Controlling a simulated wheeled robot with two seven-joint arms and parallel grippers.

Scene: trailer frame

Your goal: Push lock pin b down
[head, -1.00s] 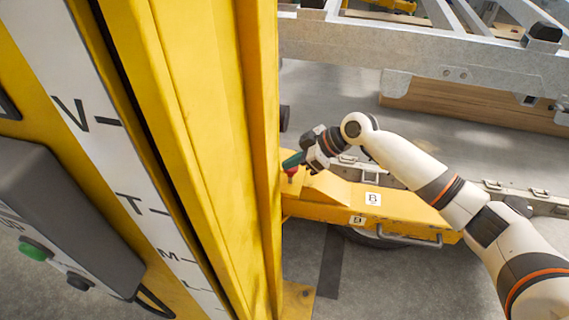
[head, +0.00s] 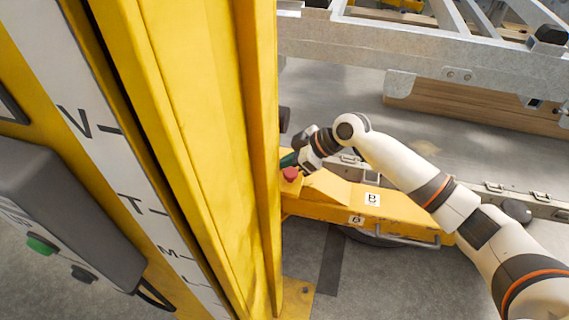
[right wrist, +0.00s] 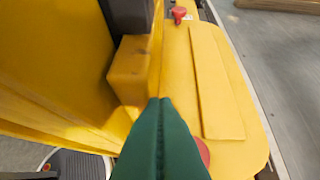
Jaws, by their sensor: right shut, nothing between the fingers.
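Lock pin b shows as a red knob (head: 290,174) on the left end of the yellow arm (head: 397,207) marked B, next to the yellow post in the head view. My right gripper (head: 287,160) is just behind the knob there, partly hidden by the post. In the right wrist view its green fingers (right wrist: 164,100) are shut together with nothing between them. A red knob (right wrist: 204,150) shows partly behind the fingers' right side in that view. I cannot tell whether fingers and knob touch. My left gripper is not in view.
The tall yellow post (head: 200,150) stands close left of the gripper. A grey control box (head: 60,215) with a green button is at the left. A grey metal frame (head: 430,50) crosses the back. Another red knob (right wrist: 179,13) shows farther off in the right wrist view.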

